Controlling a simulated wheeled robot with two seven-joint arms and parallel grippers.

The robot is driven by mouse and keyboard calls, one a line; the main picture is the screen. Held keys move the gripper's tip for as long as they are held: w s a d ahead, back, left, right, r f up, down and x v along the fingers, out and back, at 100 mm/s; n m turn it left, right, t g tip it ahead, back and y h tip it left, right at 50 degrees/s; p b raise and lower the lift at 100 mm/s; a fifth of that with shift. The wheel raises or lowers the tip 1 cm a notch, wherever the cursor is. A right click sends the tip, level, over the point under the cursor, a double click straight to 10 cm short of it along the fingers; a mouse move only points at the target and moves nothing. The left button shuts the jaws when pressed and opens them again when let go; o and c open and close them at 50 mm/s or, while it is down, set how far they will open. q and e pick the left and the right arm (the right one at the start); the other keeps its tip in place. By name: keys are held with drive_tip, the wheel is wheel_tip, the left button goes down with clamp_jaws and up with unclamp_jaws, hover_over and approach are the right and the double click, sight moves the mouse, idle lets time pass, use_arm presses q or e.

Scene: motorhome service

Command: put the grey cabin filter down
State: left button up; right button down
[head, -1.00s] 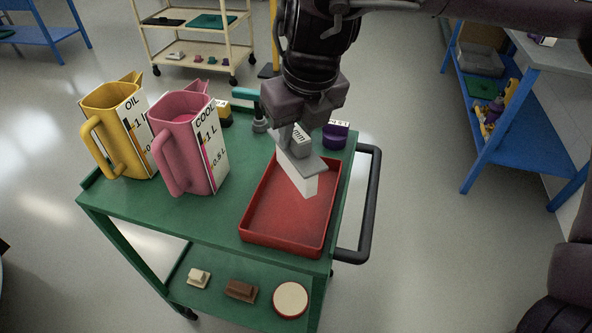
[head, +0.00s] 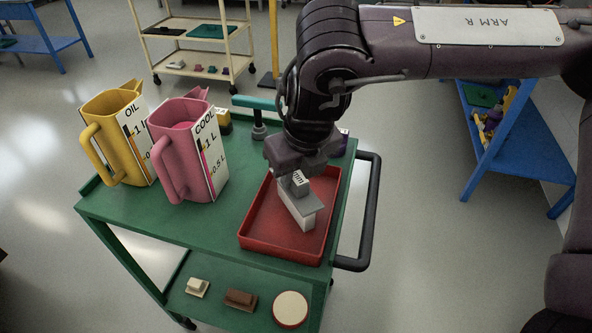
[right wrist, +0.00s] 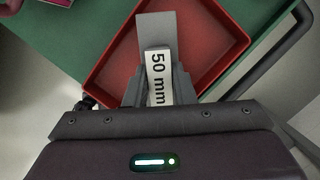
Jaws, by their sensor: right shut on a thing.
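The grey cabin filter (head: 301,207) is a pale block with a grey top and a tab labelled "50 mm", and the label reads clearly in the right wrist view (right wrist: 158,78). My right gripper (head: 289,181) points down and is shut on this tab. It holds the filter inside the outline of the red tray (head: 262,245), near the tray's middle. I cannot tell whether the filter's underside touches the tray floor. The tray otherwise looks empty. My left gripper is not in view.
The tray sits on a green cart (head: 140,215) with a black handle (head: 371,215) at its right. A pink jug (head: 180,150) and a yellow jug (head: 113,135) stand left of the tray. A teal-topped tool (head: 257,110) and a partly hidden purple item (head: 344,140) are behind.

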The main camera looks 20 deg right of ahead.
sight(304, 198)
drive_tip(key=c, duration=1.2)
unclamp_jaws()
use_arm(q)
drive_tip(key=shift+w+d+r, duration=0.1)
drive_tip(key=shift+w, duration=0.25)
use_arm(e)
drive_tip(key=shift+r, duration=0.45)
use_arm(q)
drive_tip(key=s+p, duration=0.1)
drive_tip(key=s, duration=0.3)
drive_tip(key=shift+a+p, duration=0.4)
use_arm(e)
drive_tip(key=v, duration=1.1)
drive_tip(key=shift+r, duration=0.15)
drive_tip(key=shift+s, duration=0.1)
